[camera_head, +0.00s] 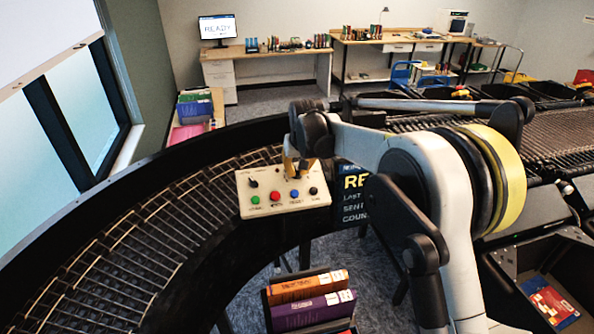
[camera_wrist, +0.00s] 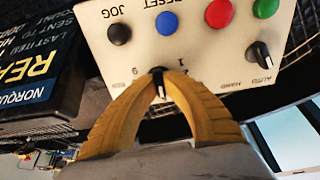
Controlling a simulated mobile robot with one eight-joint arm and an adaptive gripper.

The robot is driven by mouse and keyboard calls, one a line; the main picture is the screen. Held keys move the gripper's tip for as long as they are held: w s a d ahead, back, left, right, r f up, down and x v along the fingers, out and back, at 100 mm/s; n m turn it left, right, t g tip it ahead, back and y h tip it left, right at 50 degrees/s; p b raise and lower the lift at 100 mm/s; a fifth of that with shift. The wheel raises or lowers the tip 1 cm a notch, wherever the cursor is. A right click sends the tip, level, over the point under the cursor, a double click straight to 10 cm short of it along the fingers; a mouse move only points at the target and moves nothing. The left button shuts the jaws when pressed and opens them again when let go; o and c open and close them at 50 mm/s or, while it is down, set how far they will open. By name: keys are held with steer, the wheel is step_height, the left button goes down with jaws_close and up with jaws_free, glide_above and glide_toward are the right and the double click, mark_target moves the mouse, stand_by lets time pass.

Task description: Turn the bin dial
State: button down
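A cream control panel (camera_head: 283,205) stands at the inner edge of the curved conveyor, and it appears upside down in the wrist view (camera_wrist: 200,65). The bin dial (camera_wrist: 159,83) is a small dark knob with a pale pointer line and printed numbers around it, of which 1, 2 and 6 show. My gripper (camera_wrist: 158,71) has its yellow fingers on either side of the knob, tips close together, and appears shut on it. In the head view my gripper (camera_head: 291,165) reaches down to the panel's upper middle and hides the dial.
The panel has a second black selector knob (camera_wrist: 260,54) and green (camera_wrist: 265,8), red (camera_wrist: 218,13), blue (camera_wrist: 167,22) and black (camera_wrist: 119,34) buttons. A dark display (camera_head: 353,195) stands beside it. A book bin (camera_head: 312,298) is below, and the roller conveyor (camera_head: 110,255) curves left.

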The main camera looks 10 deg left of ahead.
steer(key=shift+n, duration=0.3)
steer(key=n+b, duration=0.2)
steer(key=n, duration=0.3)
steer(key=shift+f+b, duration=0.1)
steer(key=shift+b, duration=0.2)
steer(key=n+b, duration=0.1)
steer(key=n, duration=0.5)
steer(key=shift+n+g, duration=0.3)
steer(key=shift+n, duration=0.1)
steer(key=n+b, duration=0.1)
steer(key=n, duration=1)
steer(key=shift+n, duration=0.4)
steer(key=c, duration=1.5)
jaws_free()
